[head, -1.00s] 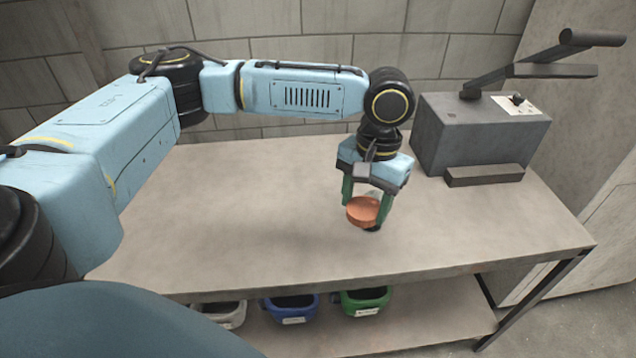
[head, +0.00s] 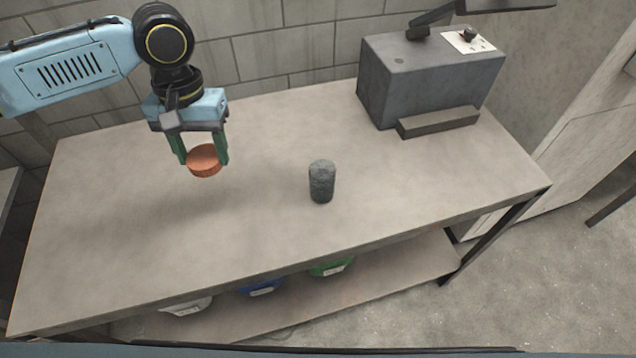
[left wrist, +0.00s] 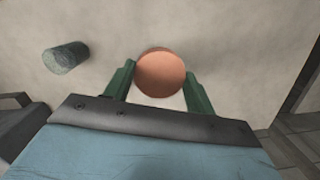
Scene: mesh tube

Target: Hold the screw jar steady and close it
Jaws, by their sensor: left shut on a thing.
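The screw jar (head: 321,182) is a dark mottled grey-green cylinder standing upright and alone on the table (head: 262,228). It also shows in the left wrist view (left wrist: 66,58). The orange round lid (head: 205,160) is apart from the jar, off to its left in the head view. My left gripper (head: 204,158) is shut on the lid, its green fingers on either side of it; the lid also shows between the fingers in the left wrist view (left wrist: 160,74). The lid looks held above the table. I cannot tell whether the jar's mouth is open. My right gripper is not in view.
A grey box-shaped machine (head: 425,80) with a lever stands at the back right of the table. White (head: 186,306), blue (head: 262,289) and green (head: 330,267) bins sit on the shelf below. The tabletop around the jar is clear.

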